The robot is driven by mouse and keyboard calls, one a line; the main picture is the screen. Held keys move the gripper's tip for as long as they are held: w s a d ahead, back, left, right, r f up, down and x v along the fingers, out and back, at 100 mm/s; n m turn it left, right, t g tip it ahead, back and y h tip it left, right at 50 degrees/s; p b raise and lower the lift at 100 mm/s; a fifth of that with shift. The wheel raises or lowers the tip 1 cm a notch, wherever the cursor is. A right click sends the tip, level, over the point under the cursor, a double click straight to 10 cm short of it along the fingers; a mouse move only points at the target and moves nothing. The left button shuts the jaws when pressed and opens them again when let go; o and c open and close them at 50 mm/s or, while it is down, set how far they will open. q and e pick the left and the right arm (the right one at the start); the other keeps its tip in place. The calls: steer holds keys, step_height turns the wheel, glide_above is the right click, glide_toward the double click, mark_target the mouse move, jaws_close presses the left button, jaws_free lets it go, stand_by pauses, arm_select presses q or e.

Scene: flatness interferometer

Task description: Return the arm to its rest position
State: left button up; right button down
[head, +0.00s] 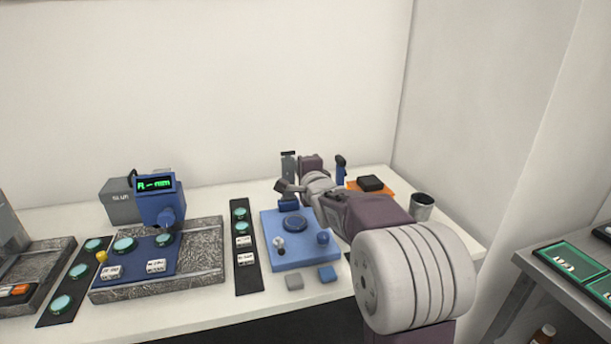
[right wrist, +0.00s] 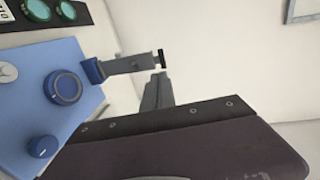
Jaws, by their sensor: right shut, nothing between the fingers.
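My right arm (head: 375,215) reaches in from the lower right over the bench. Its gripper (head: 284,187) is at the back edge of a blue fixture (head: 288,258), above the plate. The fingers are shut and hold nothing. In the right wrist view the fingers (right wrist: 158,92) show as a narrow grey shape, beside the fixture's grey post (right wrist: 135,62). The fixture carries a round blue dial (head: 293,223) and a blue knob (head: 323,237); the dial (right wrist: 66,86) also shows in the right wrist view. My left gripper is not in view.
A blue instrument with a green display (head: 154,184) stands on a grey stone base (head: 205,270) at left. A dark strip (head: 245,270) holds green discs. An orange mat with a black block (head: 370,183) and a grey cup (head: 422,207) lie near the arm. Walls close the back and right.

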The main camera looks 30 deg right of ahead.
steer(key=v, duration=0.5)
steer(key=a+n+g+y+p, duration=0.2)
steer(key=a+y+p, duration=0.1)
steer(key=a+p, duration=0.5)
steer(key=s+a+f+n+g, duration=0.2)
steer(key=s+a+f+g, duration=0.15)
steer(key=f, duration=0.35)
steer(key=s+a+f+n+g, duration=0.1)
steer(key=s+f+n+g, duration=0.3)
steer(key=s+f+n, duration=0.3)
steer(key=s+a+f+n+g+p, duration=0.1)
steer(key=s+f+n+g, duration=0.4)
steer(key=s, duration=1)
step_height(320, 180, down, 3)
steer(key=a+n, duration=0.1)
steer(key=n, duration=0.3)
steer(key=shift+a+y+p, duration=0.2)
steer(key=shift+y+p, duration=0.1)
steer(key=shift+y, duration=0.1)
